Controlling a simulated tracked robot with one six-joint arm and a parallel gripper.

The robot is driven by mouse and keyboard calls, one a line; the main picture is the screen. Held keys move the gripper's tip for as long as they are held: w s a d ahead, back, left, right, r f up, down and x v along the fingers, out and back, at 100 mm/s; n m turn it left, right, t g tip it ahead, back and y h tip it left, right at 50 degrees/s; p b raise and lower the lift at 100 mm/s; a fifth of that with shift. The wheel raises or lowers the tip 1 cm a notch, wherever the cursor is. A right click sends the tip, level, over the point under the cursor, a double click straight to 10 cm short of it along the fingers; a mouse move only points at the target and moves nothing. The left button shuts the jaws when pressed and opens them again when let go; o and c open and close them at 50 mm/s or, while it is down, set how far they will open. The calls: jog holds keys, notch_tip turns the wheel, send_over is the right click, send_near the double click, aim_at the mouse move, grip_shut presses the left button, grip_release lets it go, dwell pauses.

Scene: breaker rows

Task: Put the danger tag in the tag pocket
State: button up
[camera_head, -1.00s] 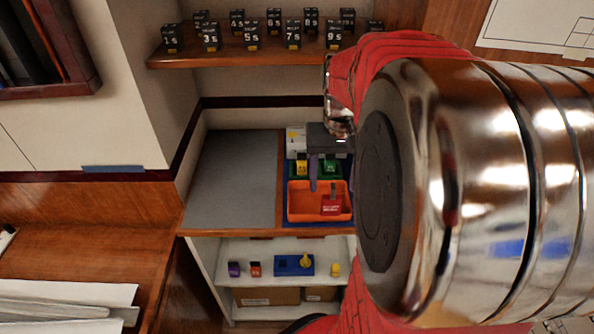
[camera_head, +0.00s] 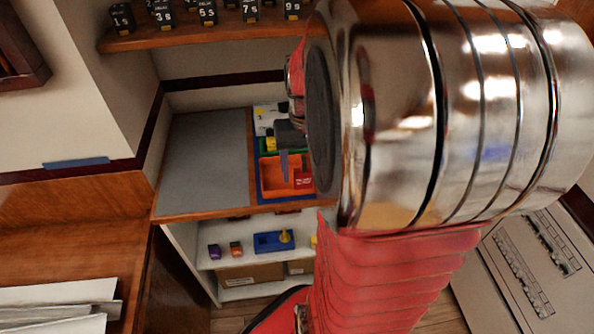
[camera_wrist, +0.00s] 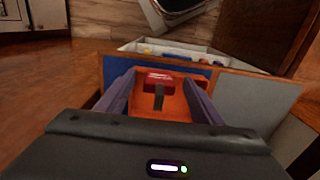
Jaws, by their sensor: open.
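A red tag (camera_head: 303,180) with pale print lies in an orange tray (camera_head: 272,184) on the counter. In the wrist view the red tag (camera_wrist: 158,76) has a dark upright part and shows between my fingertips, beyond them. My gripper (camera_head: 286,162) is above the tray, its far finger hidden in the head view. In the wrist view my gripper (camera_wrist: 158,84) is open, with two purple-grey fingers apart and nothing clearly held. I cannot tell which thing is the tag pocket.
A grey mat (camera_head: 205,160) left of the tray is bare. Black numbered blocks (camera_head: 207,13) stand on the upper shelf (camera_head: 195,36). My arm hides the right side.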

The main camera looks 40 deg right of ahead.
dwell(0.4)
jog(key=c, duration=1.2)
jog(key=shift+r, duration=0.15)
notch_tip(320, 180, up, 10)
jog(key=shift+f, duration=0.1)
dwell(0.4)
